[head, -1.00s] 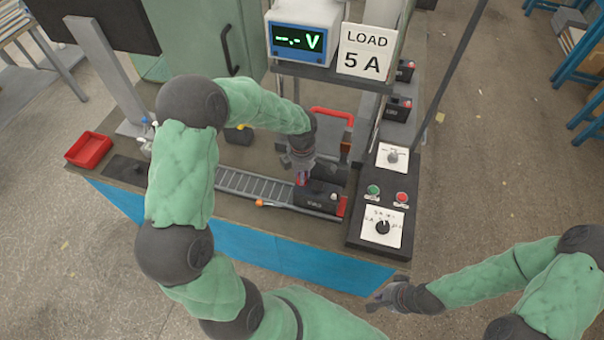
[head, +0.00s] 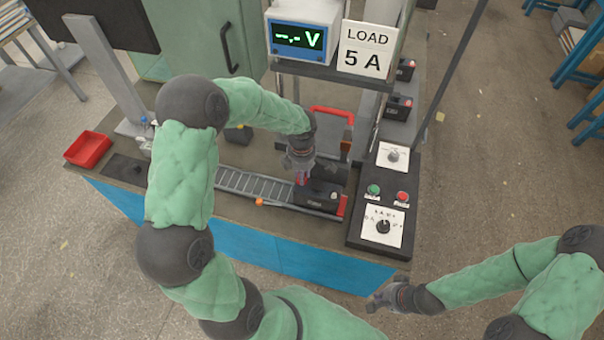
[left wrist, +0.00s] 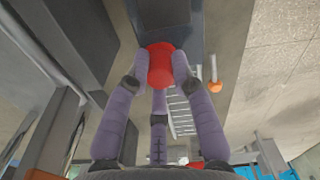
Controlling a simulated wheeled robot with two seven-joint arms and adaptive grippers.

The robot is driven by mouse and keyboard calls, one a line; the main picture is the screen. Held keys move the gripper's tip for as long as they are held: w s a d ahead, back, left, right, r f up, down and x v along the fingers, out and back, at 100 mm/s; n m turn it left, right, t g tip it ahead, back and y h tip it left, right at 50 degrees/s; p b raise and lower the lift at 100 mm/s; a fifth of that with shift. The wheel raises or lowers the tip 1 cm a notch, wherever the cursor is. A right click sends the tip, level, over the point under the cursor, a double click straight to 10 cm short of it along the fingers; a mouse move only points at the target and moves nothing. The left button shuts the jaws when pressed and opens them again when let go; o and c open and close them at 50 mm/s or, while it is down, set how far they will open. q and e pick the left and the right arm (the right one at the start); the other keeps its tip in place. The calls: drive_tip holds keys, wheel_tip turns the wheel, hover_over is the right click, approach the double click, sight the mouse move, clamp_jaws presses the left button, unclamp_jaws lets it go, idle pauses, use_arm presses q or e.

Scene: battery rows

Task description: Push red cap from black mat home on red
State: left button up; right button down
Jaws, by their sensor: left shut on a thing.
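The red cap (head: 301,179) is between the fingers of my left gripper (head: 301,171), at the left end of a black battery (head: 318,198). In the left wrist view the red cap (left wrist: 161,64) sits between the purple fingers, with the dark battery (left wrist: 168,20) beyond it. The post under the cap is hidden, and I cannot tell whether the cap is seated on it. The black mat (head: 125,168) lies at the left of the bench, partly behind my left arm. My right gripper (head: 380,299) is away from the bench at lower right; its finger state is unclear.
The battery stands at the right end of a roller track (head: 245,184), by a red end piece (head: 342,205). A small orange piece (head: 260,202) is at the track's front edge. A red tray (head: 88,149) is at left; a control box (head: 385,208) stands right.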

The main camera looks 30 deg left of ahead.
use_arm(q)
drive_tip(key=shift+f, duration=0.15)
drive_tip(key=o, duration=1.3)
drive_tip(key=shift+o, duration=0.2)
drive_tip(key=shift+r+p, duration=1.7)
drive_tip(key=shift+r, duration=1.85)
